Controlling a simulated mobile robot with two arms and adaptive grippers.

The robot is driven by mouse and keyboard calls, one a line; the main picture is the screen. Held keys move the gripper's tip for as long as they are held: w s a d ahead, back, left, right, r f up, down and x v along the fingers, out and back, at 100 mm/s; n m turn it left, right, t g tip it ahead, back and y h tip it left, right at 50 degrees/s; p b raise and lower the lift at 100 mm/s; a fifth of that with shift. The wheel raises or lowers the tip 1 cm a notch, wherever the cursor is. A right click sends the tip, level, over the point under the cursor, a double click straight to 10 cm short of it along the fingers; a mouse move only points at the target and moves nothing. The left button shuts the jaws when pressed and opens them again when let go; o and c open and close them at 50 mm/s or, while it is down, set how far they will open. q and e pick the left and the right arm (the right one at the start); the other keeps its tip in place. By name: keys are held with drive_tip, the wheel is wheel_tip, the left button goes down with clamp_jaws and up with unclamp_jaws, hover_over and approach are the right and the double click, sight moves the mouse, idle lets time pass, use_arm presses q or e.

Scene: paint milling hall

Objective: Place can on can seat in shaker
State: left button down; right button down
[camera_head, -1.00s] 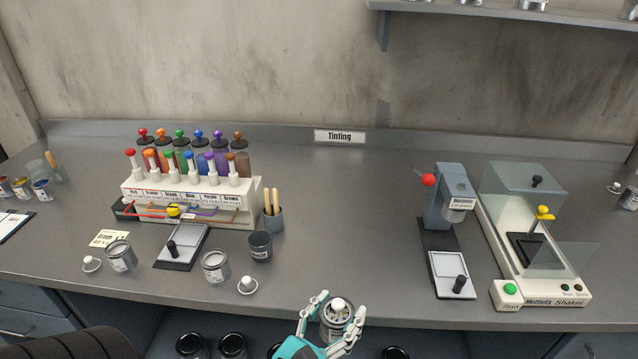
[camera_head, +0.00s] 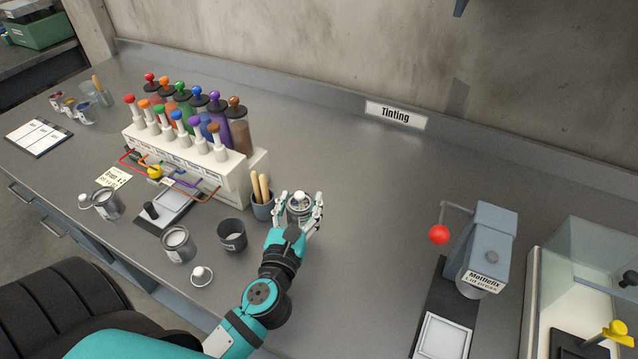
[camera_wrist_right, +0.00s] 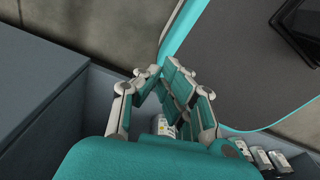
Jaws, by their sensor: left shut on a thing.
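A grey can (camera_head: 300,212) with a white-knobbed top is held between the fingers of my left gripper (camera_head: 301,208). The gripper is shut on it, beside the cup of wooden sticks. I cannot tell how far the can is above the counter. The shaker (camera_head: 538,305) is at the lower right, partly cut off by the frame edge. Its dark can seat (camera_head: 578,347) shows in part below the clear cover, near a yellow knob (camera_head: 618,334). My right gripper (camera_wrist_right: 160,72) shows in the right wrist view with its fingers converging; nothing is seen between them.
The lid press (camera_head: 482,250) with its red ball handle stands between the held can and the shaker. The tint dispenser (camera_head: 195,165), open cans (camera_head: 178,244), a dark cup (camera_head: 232,236) and a stick cup (camera_head: 262,206) are left. The middle counter is clear.

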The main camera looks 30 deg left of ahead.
use_arm(q)
drive_tip(key=x, duration=0.2)
drive_tip(key=d+x, duration=0.1)
drive_tip(key=x, duration=0.2)
drive_tip(key=p+x, duration=0.1)
drive_tip(key=x, duration=0.1)
drive_tip(key=shift+w+d+f, duration=0.25)
drive_tip(key=shift+w+f, duration=0.05)
drive_tip(key=shift+w, duration=0.35)
drive_tip(key=shift+w+f, duration=0.1)
drive_tip(key=shift+w, duration=0.6)
wheel_tip(320, 180, down, 3)
drive_tip(key=shift+w+f+b, duration=0.2)
drive_tip(key=shift+b, duration=0.55)
drive_tip(key=shift+f, duration=0.1)
use_arm(e)
drive_tip(key=shift+w+d+r, duration=0.1)
drive_tip(key=shift+w+d, duration=0.25)
drive_tip(key=shift+w, duration=0.15)
use_arm(q)
drive_tip(key=shift+f, duration=0.2)
drive_tip(key=c, duration=0.8)
unclamp_jaws()
drive_tip(key=o, duration=0.3)
drive_tip(key=shift+o, duration=0.2)
use_arm(e)
drive_tip(key=shift+s+a, duration=0.2)
drive_tip(key=shift+a, duration=0.15)
